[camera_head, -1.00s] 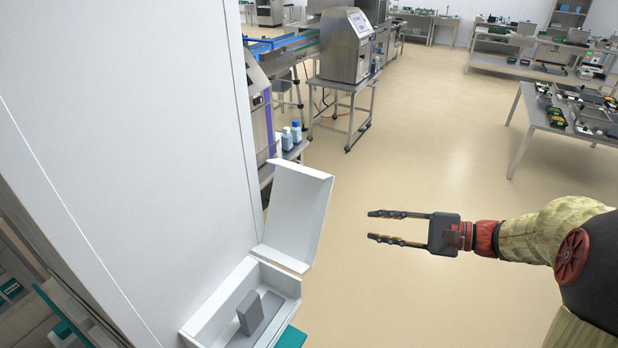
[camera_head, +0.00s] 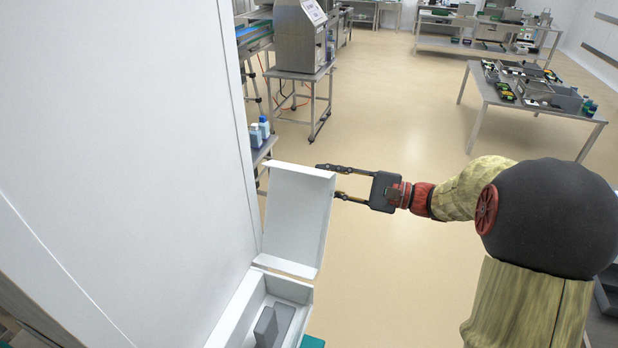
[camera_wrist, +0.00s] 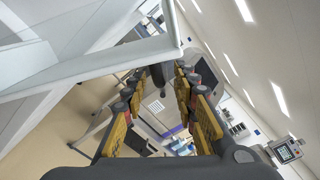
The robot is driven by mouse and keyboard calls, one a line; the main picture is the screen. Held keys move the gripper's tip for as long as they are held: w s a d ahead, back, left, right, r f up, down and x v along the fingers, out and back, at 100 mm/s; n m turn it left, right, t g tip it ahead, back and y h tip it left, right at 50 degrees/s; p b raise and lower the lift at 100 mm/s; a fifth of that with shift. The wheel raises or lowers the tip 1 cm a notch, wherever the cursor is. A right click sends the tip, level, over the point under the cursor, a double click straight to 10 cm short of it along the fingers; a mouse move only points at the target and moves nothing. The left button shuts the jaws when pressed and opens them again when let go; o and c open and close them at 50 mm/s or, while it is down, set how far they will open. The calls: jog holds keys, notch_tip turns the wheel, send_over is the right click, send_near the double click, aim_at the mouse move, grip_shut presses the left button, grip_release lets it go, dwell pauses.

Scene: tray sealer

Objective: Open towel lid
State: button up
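The white towel dispenser box (camera_head: 236,318) is fixed low on the white wall panel, with grey blocks (camera_head: 277,322) inside it. Its white lid (camera_head: 297,217) stands raised above the box, tilted open. My gripper (camera_head: 328,182) is open, pointing left, at the lid's upper right edge. The upper finger reaches the lid's top corner in the picture; whether it touches cannot be told. In the wrist view, the fingers (camera_wrist: 158,112) are spread and hold nothing. A white panel edge, likely the lid (camera_wrist: 120,57), crosses just beyond them at upper left.
A tall white wall panel (camera_head: 110,150) fills the left side. Blue-capped bottles (camera_head: 260,130) stand on a shelf behind the lid. A steel machine on a stand (camera_head: 300,72) and a table with parts (camera_head: 530,105) stand farther back. The floor between is clear.

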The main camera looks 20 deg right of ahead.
jog(key=shift+b+x, duration=0.3)
jog(key=shift+x, duration=1.65)
jog(key=shift+c, duration=0.4)
grip_shut()
jog(key=shift+r, duration=0.1)
